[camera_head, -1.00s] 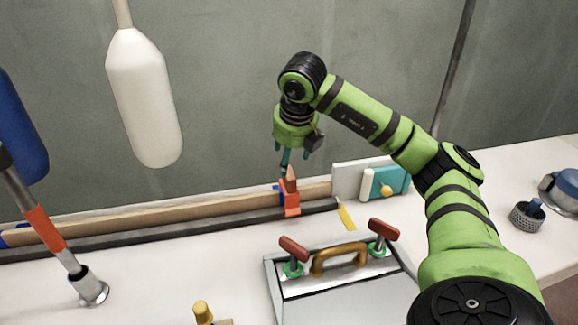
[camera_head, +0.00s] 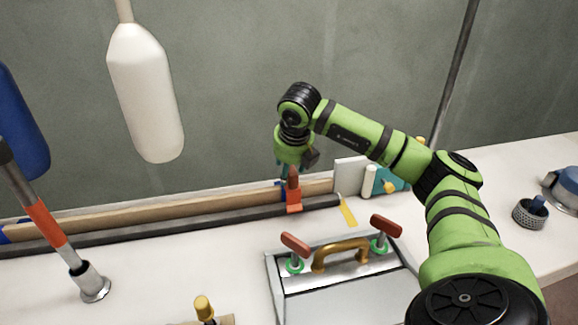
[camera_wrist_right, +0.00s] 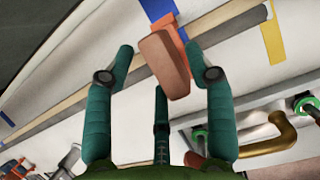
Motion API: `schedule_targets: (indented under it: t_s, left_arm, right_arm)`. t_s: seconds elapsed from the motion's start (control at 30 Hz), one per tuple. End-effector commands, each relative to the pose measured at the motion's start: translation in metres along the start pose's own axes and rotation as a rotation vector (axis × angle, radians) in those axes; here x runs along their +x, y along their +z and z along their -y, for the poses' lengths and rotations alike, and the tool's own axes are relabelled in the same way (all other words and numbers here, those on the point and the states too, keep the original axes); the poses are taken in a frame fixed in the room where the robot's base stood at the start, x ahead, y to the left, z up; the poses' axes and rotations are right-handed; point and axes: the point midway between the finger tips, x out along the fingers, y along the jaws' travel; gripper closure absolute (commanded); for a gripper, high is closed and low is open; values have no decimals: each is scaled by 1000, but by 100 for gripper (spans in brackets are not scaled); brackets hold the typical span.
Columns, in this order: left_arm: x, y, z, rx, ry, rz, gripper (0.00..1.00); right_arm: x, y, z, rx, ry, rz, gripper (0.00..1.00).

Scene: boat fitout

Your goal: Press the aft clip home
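An orange clip (camera_head: 294,205) with a brown-red block standing up from it (camera_head: 293,181) sits across the wooden batten and dark rail, near their right end. In the right wrist view the orange part (camera_wrist_right: 165,24) and block (camera_wrist_right: 165,62) also show. My right gripper (camera_head: 285,168) points down just behind and above the block. In the wrist view its teal fingers (camera_wrist_right: 162,68) are spread apart, one on each side of the block and a third below it; I cannot tell whether any touches. My left gripper is not in view.
The wooden batten (camera_head: 150,214) and dark rail (camera_head: 170,231) run along the wall. Blue tape (camera_wrist_right: 157,8) lies beside the clip. A grey case with a brass handle (camera_head: 340,253) is in front.

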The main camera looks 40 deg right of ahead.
Motion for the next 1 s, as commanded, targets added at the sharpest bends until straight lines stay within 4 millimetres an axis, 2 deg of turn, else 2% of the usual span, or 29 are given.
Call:
schedule_targets:
  t_s: [0.03,0.1,0.2,0.23,0.27,0.3,0.33,1.0]
  left_arm:
    - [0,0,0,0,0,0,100]
    - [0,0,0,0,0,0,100]
    - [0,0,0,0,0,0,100]
    - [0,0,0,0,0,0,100]
    - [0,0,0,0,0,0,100]
    - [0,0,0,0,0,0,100]
    - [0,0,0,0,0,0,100]
    - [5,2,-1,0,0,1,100]
  right_arm:
    - [0,0,0,0,0,0,77]
    - [0,0,0,0,0,0,99]
    - [0,0,0,0,0,-1,100]
    - [0,0,0,0,0,-1,70]
    - [0,0,0,0,0,-1,82]
    - [0,0,0,0,0,-1,98]
    - [0,0,0,0,0,-1,100]
    - [7,-4,0,-1,-1,-4,100]
